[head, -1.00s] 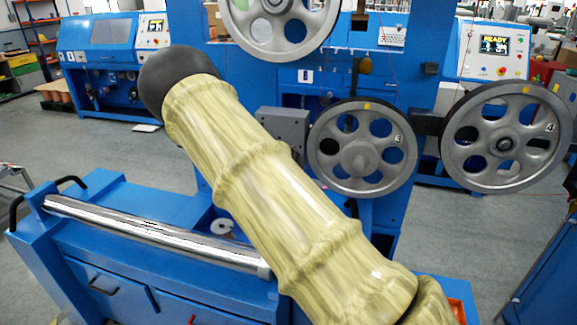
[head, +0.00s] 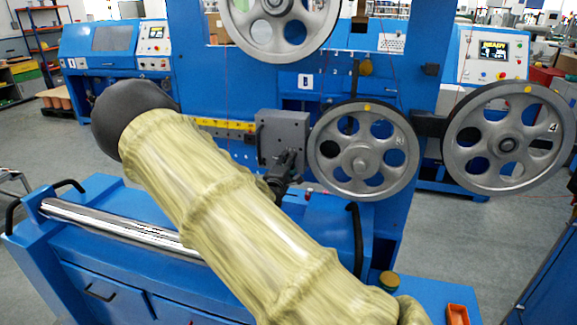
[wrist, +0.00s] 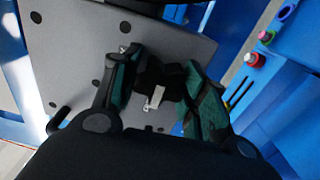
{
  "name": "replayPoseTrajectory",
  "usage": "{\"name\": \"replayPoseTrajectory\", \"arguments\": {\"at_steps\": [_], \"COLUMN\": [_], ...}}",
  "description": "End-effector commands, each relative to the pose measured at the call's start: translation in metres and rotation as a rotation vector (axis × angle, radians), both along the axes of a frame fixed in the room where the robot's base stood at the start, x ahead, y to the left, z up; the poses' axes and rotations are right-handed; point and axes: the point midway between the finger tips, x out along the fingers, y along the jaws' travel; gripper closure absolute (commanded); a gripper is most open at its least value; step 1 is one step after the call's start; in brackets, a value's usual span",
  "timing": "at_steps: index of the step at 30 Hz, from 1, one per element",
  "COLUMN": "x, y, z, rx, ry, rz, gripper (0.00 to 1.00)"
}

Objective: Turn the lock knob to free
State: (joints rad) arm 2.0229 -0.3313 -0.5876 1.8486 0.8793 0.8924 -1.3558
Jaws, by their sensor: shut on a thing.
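The lock knob (wrist: 160,74) is a dark piece on the face of a grey plate block (wrist: 75,55), seen between my fingers in the wrist view. A small pale metal tab (wrist: 155,98) shows just below it. My gripper (wrist: 163,82) is shut on the knob, one teal-padded finger on each side. In the head view, my gripper (head: 286,164) reaches the front of the grey block (head: 274,132), left of pulley 3 (head: 362,182). There the knob is too small and dark to tell from my fingers, and its turn angle is unclear.
Pulley 4 (head: 508,172) stands at the right and another pulley (head: 280,42) above. A yellow scale strip (head: 218,123) runs left of the block. A shiny roller (head: 110,222) lies below my arm. Red, green and pink buttons (wrist: 255,59) sit right of my gripper.

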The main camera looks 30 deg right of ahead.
Motion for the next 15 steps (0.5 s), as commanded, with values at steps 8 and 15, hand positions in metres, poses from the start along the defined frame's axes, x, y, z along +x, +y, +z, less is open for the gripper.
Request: {"name": "replayPoseTrajectory", "arguments": {"at_steps": [8,15], "x": [-0.0007,-0.0004], "y": [-0.0001,-0.0001], "z": [-0.0015,-0.0009], "rx": [0.001,0.002], "ry": [0.002,0.001], "rz": [-0.001,0.0], "gripper": [0.81,0.38]}}
